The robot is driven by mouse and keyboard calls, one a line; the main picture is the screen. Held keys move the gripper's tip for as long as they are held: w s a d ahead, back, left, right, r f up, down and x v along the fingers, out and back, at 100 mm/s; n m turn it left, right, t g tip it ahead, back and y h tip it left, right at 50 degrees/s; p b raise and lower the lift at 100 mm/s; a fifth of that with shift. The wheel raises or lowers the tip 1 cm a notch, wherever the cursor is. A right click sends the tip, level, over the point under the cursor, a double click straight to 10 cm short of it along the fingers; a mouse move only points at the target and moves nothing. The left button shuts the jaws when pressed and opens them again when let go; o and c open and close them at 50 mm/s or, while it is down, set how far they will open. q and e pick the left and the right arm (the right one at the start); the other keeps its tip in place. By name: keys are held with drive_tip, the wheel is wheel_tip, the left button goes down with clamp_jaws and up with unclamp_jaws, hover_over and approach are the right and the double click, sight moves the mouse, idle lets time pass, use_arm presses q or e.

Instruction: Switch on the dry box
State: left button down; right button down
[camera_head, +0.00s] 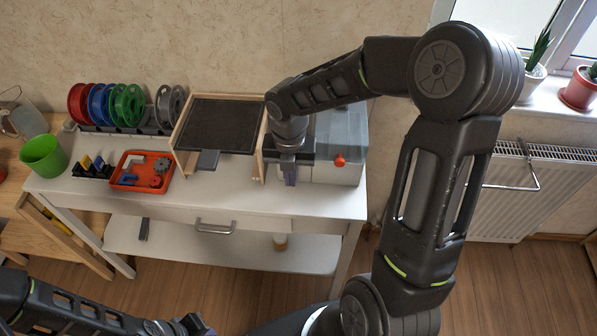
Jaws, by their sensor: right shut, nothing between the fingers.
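The box with a grey translucent lid and a white body (347,130), which looks like the dry box, stands at the right end of the white table. A red-orange knob (339,160) is on its front. My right gripper (289,180) points down in front of the box's left part, left of the knob and apart from it. Its fingers are shut and empty. My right arm hides the left part of the box. Part of my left gripper (195,325) shows at the bottom edge; its fingers are not clear.
A wooden-sided frame with a dark panel (222,125) stands just left of my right gripper. Further left are an orange tray (128,186), several filament spools (128,104) and a green cup (44,156). The table's front strip (230,196) is clear.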

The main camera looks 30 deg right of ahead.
wheel_tip(320, 180, up, 10)
drive_tip(key=w+d, duration=0.1)
drive_tip(key=shift+w+d+f, duration=0.2)
drive_tip(key=shift+w, duration=0.2)
idle(0.3)
